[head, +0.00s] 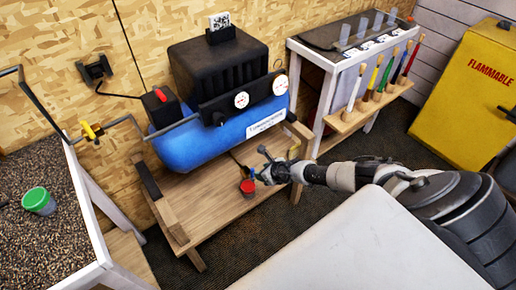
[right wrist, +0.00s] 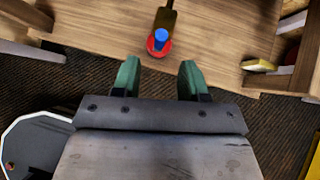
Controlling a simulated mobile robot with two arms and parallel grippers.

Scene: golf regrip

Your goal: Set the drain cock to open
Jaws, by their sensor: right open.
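A blue air compressor tank (head: 215,135) sits on a low wooden stand (head: 205,205). What looks like the drain cock (head: 248,187), a red round piece with a blue part and a dark brass-coloured stem, shows low in front of the tank. It also shows in the right wrist view (right wrist: 161,40), beyond and between my fingertips, apart from them. I cannot tell its setting. My right gripper (head: 266,169) is just right of it in the head view; its green fingers (right wrist: 160,78) are open and empty. My left gripper is not in view.
A workbench (head: 350,35) with a brush rack (head: 365,110) and a yellow flammable cabinet (head: 470,90) stand at right. A white surface (head: 370,245) is in front.

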